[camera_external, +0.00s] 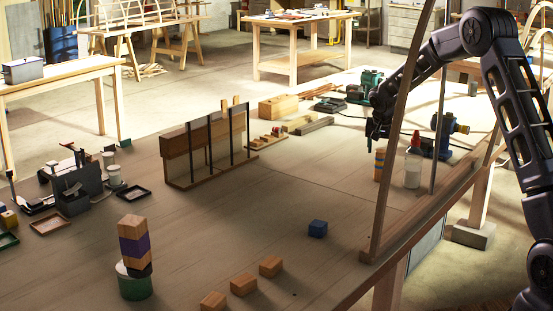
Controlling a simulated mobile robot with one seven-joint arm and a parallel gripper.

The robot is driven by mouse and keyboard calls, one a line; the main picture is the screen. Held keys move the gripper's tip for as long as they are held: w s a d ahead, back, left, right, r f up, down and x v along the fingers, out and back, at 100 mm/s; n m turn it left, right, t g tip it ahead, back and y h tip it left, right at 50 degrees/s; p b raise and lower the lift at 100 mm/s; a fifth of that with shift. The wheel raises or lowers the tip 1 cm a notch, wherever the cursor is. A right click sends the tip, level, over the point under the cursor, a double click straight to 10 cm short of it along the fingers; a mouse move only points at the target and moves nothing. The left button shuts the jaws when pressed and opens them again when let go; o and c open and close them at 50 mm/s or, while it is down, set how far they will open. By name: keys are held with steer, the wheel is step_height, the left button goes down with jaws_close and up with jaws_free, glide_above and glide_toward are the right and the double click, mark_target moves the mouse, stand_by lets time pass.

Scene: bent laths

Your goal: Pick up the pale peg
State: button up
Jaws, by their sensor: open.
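My gripper (372,140) hangs at the right of the bench, dark and small in the picture, and is open. It is just above and left of an upright banded piece (378,165) with tan and dark bands. I see nothing held in it. I cannot single out the pale peg with certainty. Two pale wooden uprights (236,101) stick up behind the brown wooden block in the dark-barred rack. Small pieces stand on a wooden strip (265,140) right of that rack, too small to tell apart.
A white bottle with a red top (413,166) stands right of my gripper, near a tall curved lath (387,140). A blue cube (318,229) and several wooden blocks (271,266) lie in front. A block stack (134,240) stands front left. The middle of the bench is clear.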

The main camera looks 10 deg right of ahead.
mark_target(381, 158)
steer(key=shift+x, duration=2.75)
steer(key=c, duration=1.1)
